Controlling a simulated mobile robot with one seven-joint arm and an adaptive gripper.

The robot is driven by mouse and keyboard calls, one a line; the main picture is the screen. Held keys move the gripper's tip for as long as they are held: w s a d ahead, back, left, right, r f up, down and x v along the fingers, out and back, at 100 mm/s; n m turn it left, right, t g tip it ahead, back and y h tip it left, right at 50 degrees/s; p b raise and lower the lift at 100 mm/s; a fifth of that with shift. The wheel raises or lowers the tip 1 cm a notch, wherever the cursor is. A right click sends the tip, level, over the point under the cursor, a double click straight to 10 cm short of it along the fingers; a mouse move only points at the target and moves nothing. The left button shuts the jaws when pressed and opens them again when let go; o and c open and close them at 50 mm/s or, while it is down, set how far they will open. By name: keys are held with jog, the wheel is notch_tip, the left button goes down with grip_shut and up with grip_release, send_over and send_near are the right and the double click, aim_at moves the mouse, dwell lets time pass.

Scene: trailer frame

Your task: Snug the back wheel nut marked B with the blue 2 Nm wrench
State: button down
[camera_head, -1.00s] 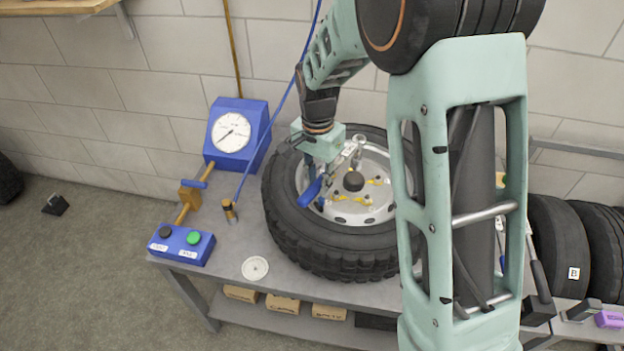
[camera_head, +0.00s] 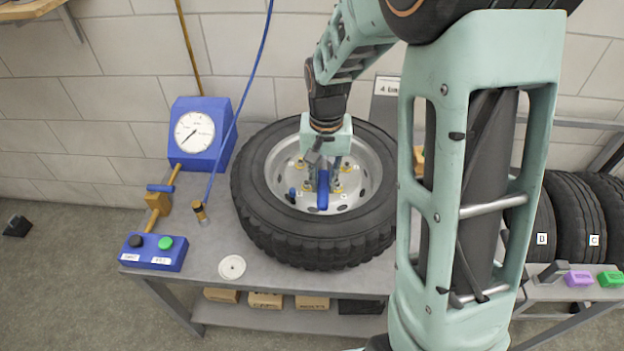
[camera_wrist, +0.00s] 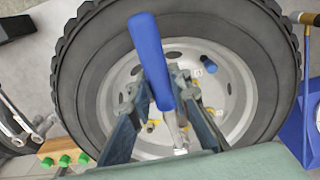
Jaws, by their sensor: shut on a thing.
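My gripper (camera_head: 323,172) is shut on the blue-handled wrench (camera_head: 323,192) above the middle of the wheel. In the wrist view the blue handle (camera_wrist: 152,62) stands out from between the fingers (camera_wrist: 168,108), and its metal shaft runs down toward the hub. The wheel (camera_head: 262,232) lies flat on the bench, with a black tyre and silver rim. Yellow-marked nuts (camera_head: 300,164) ring the hub, partly hidden by my gripper. Small letter tags sit by them, too small to read, so I cannot tell which is B. I cannot tell whether the wrench touches a nut.
A blue gauge (camera_head: 200,134), a button box (camera_head: 153,251) and a white disc (camera_head: 232,267) stand on the bench left of the wheel. Spare tyres (camera_head: 575,215) and coloured blocks (camera_head: 579,279) are at the right.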

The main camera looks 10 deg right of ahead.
jog(key=d+n, duration=0.5)
jog(key=d, duration=0.5)
jog(key=shift+w+n+p, duration=0.3)
jog(key=shift+w+p, duration=0.05)
jog(key=shift+p, duration=0.05)
jog(key=shift+a, duration=0.1)
jog(key=shift+s+a+m, duration=0.2)
jog(key=shift+a+m, duration=0.25)
jog(key=shift+a, duration=0.3)
jog(key=shift+s+a+m, duration=0.15)
jog(key=shift+a+m, duration=0.3)
jog(key=shift+a, duration=0.25)
jog(key=shift+s+a+m+b, duration=0.15)
jog(key=shift+a+m+b, duration=0.15)
jog(key=shift+a+m, duration=0.95)
jog(key=shift+a+n, duration=0.35)
jog(key=shift+a, duration=0.1)
